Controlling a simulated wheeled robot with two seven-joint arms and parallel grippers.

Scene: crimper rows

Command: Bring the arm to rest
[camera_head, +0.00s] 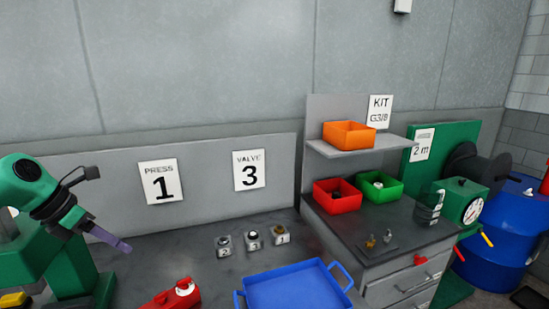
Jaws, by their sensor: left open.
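My left arm comes in from the left edge, green with dark joints and a cable. Its gripper (122,245) has a purplish finger pointing down and to the right over the bench's left part. The gripper is open, with nothing seen between the fingers, and it is apart from the things on the bench. My right gripper is not in view.
A blue tray (247,305) and a red device (183,292) sit at the front. Several small numbered blocks (253,240) stand behind the tray. At right are red (335,204), green (384,197) and orange (349,140) bins. The grey bench (150,262) is clear near the gripper.

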